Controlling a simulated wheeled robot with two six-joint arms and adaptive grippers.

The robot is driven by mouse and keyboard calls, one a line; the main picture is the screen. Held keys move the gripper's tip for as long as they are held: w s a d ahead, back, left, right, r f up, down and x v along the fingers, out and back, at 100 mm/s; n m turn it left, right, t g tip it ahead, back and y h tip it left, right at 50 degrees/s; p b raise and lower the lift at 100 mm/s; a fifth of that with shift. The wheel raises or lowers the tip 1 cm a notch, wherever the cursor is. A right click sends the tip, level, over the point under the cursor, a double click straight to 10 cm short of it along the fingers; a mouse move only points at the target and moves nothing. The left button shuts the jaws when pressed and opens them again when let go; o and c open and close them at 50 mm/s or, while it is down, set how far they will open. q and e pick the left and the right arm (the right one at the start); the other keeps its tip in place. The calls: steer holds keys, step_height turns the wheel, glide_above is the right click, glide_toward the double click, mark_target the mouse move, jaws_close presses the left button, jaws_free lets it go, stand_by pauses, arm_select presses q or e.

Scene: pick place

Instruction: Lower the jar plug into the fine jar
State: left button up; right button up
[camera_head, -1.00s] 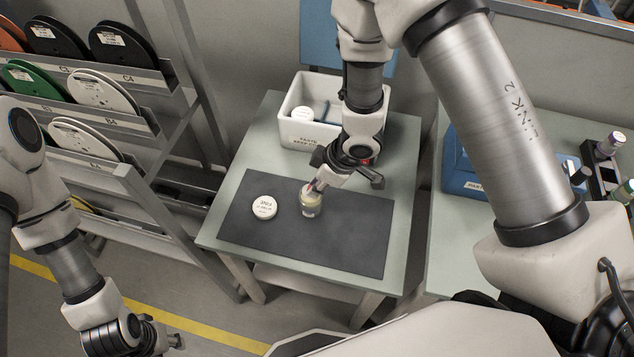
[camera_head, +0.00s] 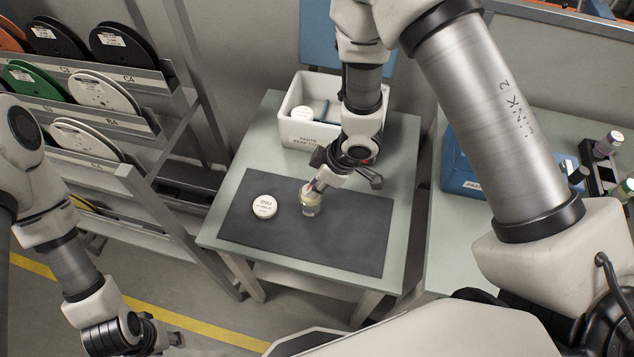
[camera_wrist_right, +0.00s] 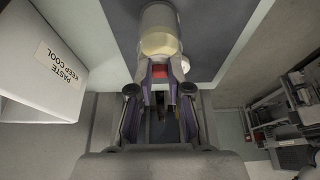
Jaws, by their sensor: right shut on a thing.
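The fine jar (camera_head: 311,208) is a small clear jar with pale yellowish contents, upright on the dark mat; it also shows at the top of the right wrist view (camera_wrist_right: 158,18). My right gripper (camera_head: 313,188) reaches down to its mouth from above, fingers tilted. It is shut on the jar plug, whose red part (camera_wrist_right: 160,71) shows between the fingertips. The plug is at the jar's mouth; how deep it sits I cannot tell. My left gripper (camera_head: 172,341) is low at the left, away from the table; its jaws are too small to read.
A white paste bin (camera_head: 305,132) stands behind on the table. A spool rack is at the left, and a second bench with a blue bin (camera_head: 462,180) at the right. The mat's front is clear.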

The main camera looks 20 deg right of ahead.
steer(key=shift+f, duration=0.1)
steer(key=shift+f+b, duration=0.3)
steer(key=shift+f, duration=0.1)
steer(key=shift+f, duration=0.15)
steer(key=shift+s, duration=0.15)
